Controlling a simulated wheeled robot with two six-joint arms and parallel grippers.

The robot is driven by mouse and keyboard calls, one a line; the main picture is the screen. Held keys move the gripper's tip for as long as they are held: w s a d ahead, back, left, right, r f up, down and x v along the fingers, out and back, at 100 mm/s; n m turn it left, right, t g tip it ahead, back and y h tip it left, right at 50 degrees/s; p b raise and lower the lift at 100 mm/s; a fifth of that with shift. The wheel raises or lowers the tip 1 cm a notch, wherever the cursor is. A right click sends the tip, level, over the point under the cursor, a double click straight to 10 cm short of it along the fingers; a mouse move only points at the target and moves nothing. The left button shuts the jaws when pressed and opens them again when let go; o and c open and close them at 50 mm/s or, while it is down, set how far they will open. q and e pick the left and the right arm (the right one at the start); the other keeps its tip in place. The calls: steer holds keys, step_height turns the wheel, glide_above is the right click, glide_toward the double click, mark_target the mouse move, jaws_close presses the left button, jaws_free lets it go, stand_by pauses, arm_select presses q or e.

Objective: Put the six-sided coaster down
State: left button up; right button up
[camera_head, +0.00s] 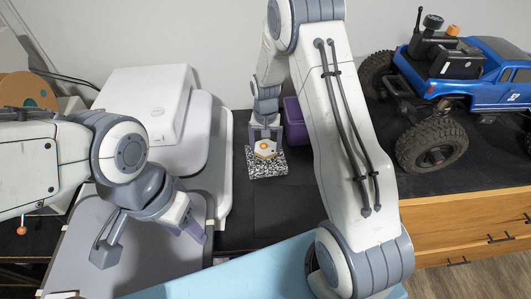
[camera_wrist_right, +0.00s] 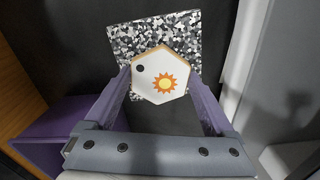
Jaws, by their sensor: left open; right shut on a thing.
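The six-sided coaster (camera_wrist_right: 160,78) is white with a tan edge, an orange sun and a dark dot. It lies between the fingers of my right gripper (camera_wrist_right: 158,84), which is shut on it. In the head view the coaster (camera_head: 265,148) shows over a black-and-white speckled square (camera_head: 267,163), also seen in the right wrist view (camera_wrist_right: 182,34). I cannot tell whether the coaster touches the square. My left gripper (camera_head: 151,247) is open and empty at the lower left, over a grey surface.
A purple bin (camera_head: 294,122) stands just right of my right gripper. A blue RC crawler (camera_head: 478,85) stands at the right on the black tabletop (camera_head: 290,205). A white machine (camera_head: 147,103) stands at the left. Wooden drawers (camera_head: 465,225) are at the lower right.

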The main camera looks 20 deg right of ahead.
mark_target(266, 148)
step_height(266, 148, down, 3)
steer(key=shift+f+b, duration=0.1)
steer(key=shift+b, duration=0.65)
arm_select(q)
step_height(266, 148, down, 2)
steer(key=shift+f, duration=0.1)
arm_select(e)
steer(key=shift+r, duration=0.2)
steer(key=shift+f, duration=0.15)
steer(key=o, duration=1.1)
steer(key=shift+c, duration=0.2)
